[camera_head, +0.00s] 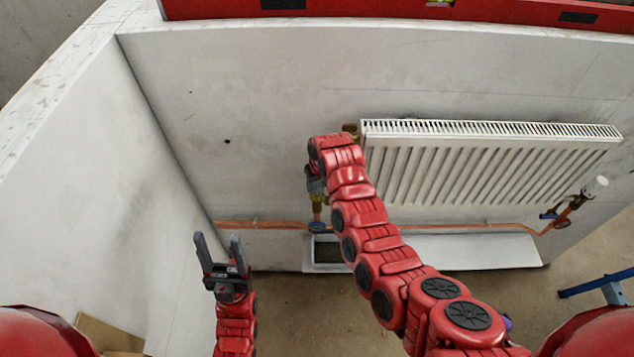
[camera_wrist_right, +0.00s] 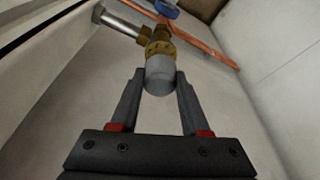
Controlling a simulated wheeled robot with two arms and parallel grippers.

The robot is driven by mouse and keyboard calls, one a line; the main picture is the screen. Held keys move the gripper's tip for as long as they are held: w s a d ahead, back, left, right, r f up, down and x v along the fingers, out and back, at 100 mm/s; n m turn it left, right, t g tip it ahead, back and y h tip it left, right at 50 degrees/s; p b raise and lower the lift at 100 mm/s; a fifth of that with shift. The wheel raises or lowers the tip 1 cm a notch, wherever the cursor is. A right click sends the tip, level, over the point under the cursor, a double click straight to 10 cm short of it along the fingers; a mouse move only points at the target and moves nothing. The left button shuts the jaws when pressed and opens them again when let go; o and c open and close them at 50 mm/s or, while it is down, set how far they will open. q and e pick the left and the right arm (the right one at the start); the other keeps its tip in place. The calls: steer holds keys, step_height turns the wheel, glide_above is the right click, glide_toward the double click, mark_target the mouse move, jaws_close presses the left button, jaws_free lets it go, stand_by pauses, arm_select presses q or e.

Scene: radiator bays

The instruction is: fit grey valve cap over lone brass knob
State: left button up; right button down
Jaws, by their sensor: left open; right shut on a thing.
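My right gripper (camera_wrist_right: 158,90) is shut on the grey valve cap (camera_wrist_right: 159,78), with one finger on each side of it. The cap's far end meets the brass knob (camera_wrist_right: 160,47) in the right wrist view. I cannot tell how far the cap covers the knob. In the head view my right gripper (camera_head: 315,182) is at the radiator's left end, and my arm hides most of it and the cap. Brass fittings (camera_head: 317,203) show just below it. My left gripper (camera_head: 217,242) is open and empty, low in front of the wall at the left.
The white radiator (camera_head: 490,165) hangs on the wall. A copper pipe (camera_head: 265,224) runs below it. A valve with a white head (camera_head: 596,185) stands at its right end. A blue handle (camera_head: 317,227) sits on the pipe. A red level (camera_head: 390,10) lies along the wall top.

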steer(key=shift+f+b, duration=0.65)
stand_by(0.8)
steer(key=shift+f, duration=0.35)
steer(key=shift+f+b, duration=0.35)
steer(key=shift+b, duration=0.3)
stand_by(0.4)
jaws_free()
stand_by(0.3)
steer(key=shift+r+p, duration=0.65)
steer(key=shift+r, duration=1.75)
